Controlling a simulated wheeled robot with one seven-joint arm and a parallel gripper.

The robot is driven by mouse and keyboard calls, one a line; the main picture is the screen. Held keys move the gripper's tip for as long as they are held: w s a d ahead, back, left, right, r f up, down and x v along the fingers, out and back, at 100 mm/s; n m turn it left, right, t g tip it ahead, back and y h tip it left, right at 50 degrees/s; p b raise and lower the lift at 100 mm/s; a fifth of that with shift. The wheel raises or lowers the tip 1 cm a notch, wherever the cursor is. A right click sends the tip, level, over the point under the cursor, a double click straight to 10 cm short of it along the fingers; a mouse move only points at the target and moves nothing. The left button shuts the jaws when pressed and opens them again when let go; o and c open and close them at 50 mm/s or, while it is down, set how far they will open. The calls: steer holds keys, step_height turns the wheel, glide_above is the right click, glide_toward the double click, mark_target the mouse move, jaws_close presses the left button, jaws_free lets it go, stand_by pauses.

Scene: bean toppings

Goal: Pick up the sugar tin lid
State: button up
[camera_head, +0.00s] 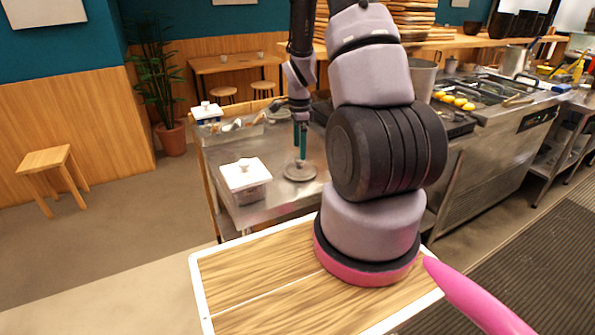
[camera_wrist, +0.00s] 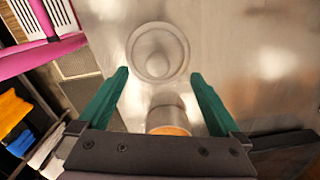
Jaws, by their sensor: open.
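A round metal lid (camera_head: 299,174) with a raised middle lies flat on the steel counter, and I take it to be the sugar tin lid. It also shows in the wrist view (camera_wrist: 142,42), just beyond my fingertips. My gripper (camera_head: 300,155) points down over the lid in the head view, its green fingers apart and empty. In the wrist view my gripper (camera_wrist: 160,73) is open, and the lid looks clear of both fingers. A metal cylinder (camera_wrist: 168,113) with an orange-brown end shows between the finger bases. The height gap to the lid is hard to judge.
A container with a white lid (camera_head: 246,174) stands left of the metal lid on the steel counter (camera_head: 272,200). Another white-lidded container (camera_head: 206,111) and a tray with utensils (camera_head: 235,128) are at the back left. My arm hides the counter's right part.

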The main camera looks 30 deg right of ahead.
mark_target(300, 161)
steer(key=f, duration=0.6)
steer(key=shift+s+a, duration=0.1)
steer(key=shift+s, duration=0.1)
steer(key=shift+s, duration=0.1)
steer(key=c, duration=1.5)
